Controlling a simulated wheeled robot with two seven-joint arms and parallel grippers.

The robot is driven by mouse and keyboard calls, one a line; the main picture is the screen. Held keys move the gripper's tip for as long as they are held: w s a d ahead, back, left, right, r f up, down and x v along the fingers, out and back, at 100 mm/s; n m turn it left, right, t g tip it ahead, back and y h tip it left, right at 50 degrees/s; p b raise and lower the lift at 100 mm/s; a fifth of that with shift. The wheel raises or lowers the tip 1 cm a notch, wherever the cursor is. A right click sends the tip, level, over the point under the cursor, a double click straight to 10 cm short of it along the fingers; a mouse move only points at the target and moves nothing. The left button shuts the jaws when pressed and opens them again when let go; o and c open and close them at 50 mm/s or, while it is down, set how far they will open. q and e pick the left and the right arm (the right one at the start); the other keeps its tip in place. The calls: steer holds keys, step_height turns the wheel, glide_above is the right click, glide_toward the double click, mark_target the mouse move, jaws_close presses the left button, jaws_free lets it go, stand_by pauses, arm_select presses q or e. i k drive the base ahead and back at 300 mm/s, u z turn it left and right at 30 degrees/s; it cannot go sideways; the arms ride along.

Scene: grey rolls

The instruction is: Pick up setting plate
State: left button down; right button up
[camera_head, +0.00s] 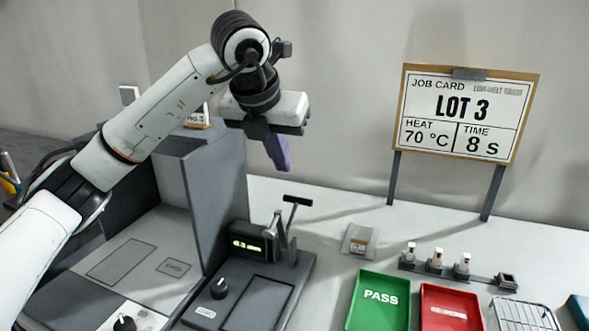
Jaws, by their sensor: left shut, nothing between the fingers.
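No thing in view is clearly marked as the setting plate. A small grey plate with a tan label (359,241) lies flat on the white worktop behind the green tray, its label too small to read. My left gripper (279,153) points down, high above the grey press-like device. Its purple fingers are shut and empty, well apart from the small plate, up and to its left. My right gripper is out of view.
The grey device with a lever and lit display (248,246) stands beside a tall grey housing (215,185). A green PASS tray (378,318), a red tray (450,293), a wire rack (524,316) and a holder with small white-bodied items (436,260) stand right. A job card (467,112) stands behind.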

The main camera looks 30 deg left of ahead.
mark_target(360, 241)
steer(key=k, duration=1)
